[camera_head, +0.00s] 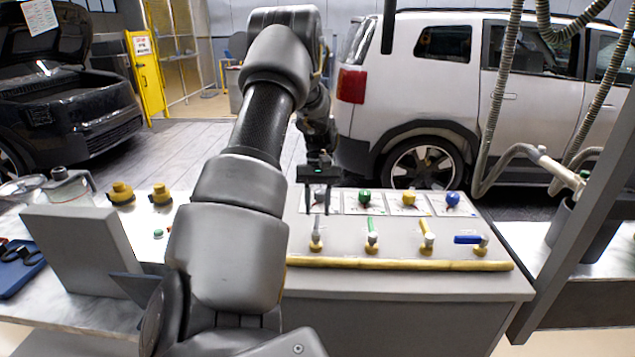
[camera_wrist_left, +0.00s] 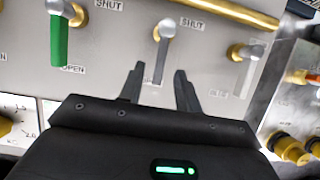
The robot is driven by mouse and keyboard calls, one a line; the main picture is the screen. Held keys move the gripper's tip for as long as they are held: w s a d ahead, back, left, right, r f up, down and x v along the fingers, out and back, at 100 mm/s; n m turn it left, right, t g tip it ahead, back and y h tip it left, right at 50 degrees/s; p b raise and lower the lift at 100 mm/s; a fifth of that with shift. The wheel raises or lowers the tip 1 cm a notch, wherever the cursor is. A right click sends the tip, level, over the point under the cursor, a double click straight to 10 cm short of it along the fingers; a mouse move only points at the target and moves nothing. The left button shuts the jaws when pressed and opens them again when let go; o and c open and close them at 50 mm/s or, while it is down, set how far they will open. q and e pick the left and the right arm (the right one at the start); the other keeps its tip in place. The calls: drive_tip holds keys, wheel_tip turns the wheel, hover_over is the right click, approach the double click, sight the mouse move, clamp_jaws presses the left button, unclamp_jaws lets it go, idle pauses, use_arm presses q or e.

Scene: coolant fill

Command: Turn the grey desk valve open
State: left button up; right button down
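The grey desk valve (camera_head: 316,239) is the leftmost visible one in the head view's row, with its lever pointing toward the back of the desk. In the left wrist view its grey lever (camera_wrist_left: 161,60) points down the picture, away from its SHUT label. My left gripper (camera_head: 318,212) is just above and behind the lever's free end. In the left wrist view the gripper (camera_wrist_left: 158,74) has its fingers apart, one on each side of the lever's end; contact cannot be told. My right gripper is out of view.
The green valve (camera_head: 371,237), yellow valve (camera_head: 427,239) and blue valve (camera_head: 469,240) stand to the right; the blue lever lies sideways. Another pale-handled valve (camera_wrist_left: 247,55) shows in the wrist view. A yellow rail (camera_head: 400,264) runs along the desk's front.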

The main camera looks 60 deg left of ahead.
use_arm(q)
drive_tip(key=v, duration=0.8)
drive_tip(key=shift+b, duration=0.45)
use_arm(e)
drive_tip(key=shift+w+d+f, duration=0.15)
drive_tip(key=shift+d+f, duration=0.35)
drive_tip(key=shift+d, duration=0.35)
use_arm(q)
drive_tip(key=shift+d, duration=0.1)
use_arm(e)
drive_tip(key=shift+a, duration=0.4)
